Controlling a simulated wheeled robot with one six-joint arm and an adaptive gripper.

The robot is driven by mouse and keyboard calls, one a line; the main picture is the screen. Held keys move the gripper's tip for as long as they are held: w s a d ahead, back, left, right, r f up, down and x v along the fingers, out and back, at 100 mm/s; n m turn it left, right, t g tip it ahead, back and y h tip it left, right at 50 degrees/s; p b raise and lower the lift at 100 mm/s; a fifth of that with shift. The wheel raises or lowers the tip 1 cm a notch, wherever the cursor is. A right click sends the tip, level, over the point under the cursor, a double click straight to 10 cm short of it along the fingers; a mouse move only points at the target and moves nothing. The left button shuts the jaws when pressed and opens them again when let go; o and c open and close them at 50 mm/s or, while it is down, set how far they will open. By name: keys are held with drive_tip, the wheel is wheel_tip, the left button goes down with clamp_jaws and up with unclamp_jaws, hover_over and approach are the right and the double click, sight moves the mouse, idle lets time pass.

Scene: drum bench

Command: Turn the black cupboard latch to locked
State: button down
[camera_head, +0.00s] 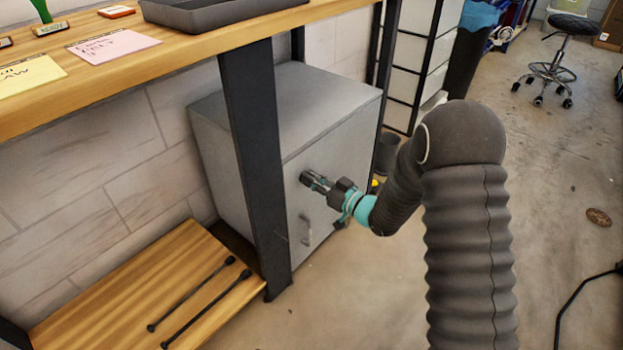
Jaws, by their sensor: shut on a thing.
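A grey cupboard (290,112) stands on the floor under the wooden bench, behind a dark bench leg. Its front door (345,132) looks shut and carries a thin grey handle (306,230) low on its left. My gripper (308,178) reaches the door from the right, at about mid-height above the handle. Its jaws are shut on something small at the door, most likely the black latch. The fingers cover the latch, so I cannot tell which way it points.
The dark bench leg (255,160) stands just left of my gripper. A low wooden shelf (110,290) holds two black rods (200,298). The bench top (200,55) overhangs the cupboard. Concrete floor lies open to the right, with a black stool (572,26) far back.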

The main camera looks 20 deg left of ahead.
drive_tip(key=shift+w+d+f+m+p, duration=0.15)
drive_tip(key=shift+m+p, duration=0.65)
drive_tip(key=shift+m, duration=1.85)
drive_tip(key=shift+w+d+f+m+p, duration=0.15)
drive_tip(key=shift+m+p, duration=0.7)
drive_tip(key=shift+m, duration=1.75)
drive_tip(key=shift+w+f+m+p, duration=0.2)
drive_tip(key=shift+m+p, duration=0.6)
drive_tip(key=shift+m, duration=1.85)
drive_tip(key=c, duration=1.2)
unclamp_jaws()
drive_tip(key=shift+w+d, duration=0.1)
drive_tip(key=v, duration=1.2)
